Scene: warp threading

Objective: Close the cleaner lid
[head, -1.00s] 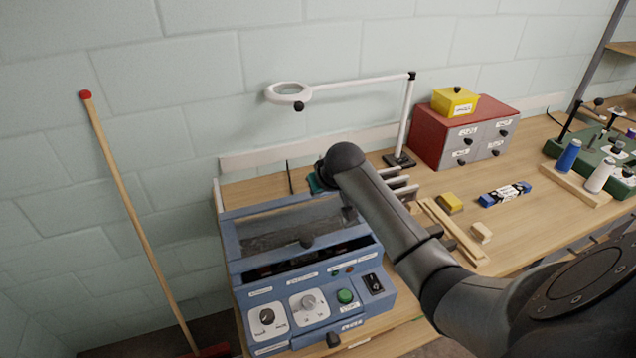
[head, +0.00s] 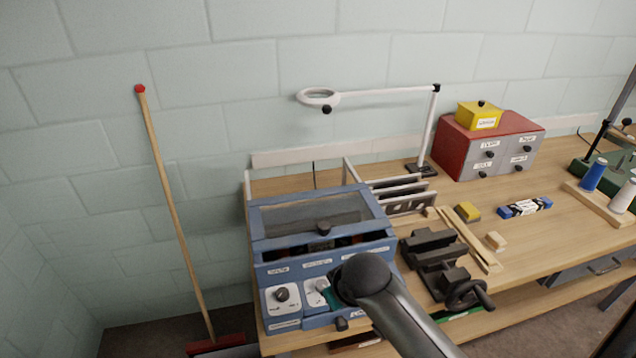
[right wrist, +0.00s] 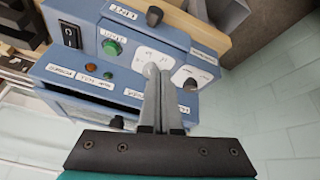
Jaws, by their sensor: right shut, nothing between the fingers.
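The cleaner (head: 290,269) is a blue box on the left end of the bench, with labels, dials and buttons on its sloped front panel. Its lid (head: 258,220) has a blue frame, a see-through window and a black knob (head: 323,228) at the front edge. A dark gap shows under that front edge, so the lid does not look flush. My right gripper (right wrist: 160,76) is shut and empty over the control panel, its tips near a grey dial (right wrist: 151,70). In the head view my own wrist hides its fingers. My left gripper is not in view.
A black vise (head: 440,262) and a slotted rack (head: 402,194) stand right of the cleaner. A magnifier lamp (head: 385,92) reaches above the bench behind it. A broom (head: 172,200) leans on the wall at left. Red drawers (head: 495,140) stand farther right.

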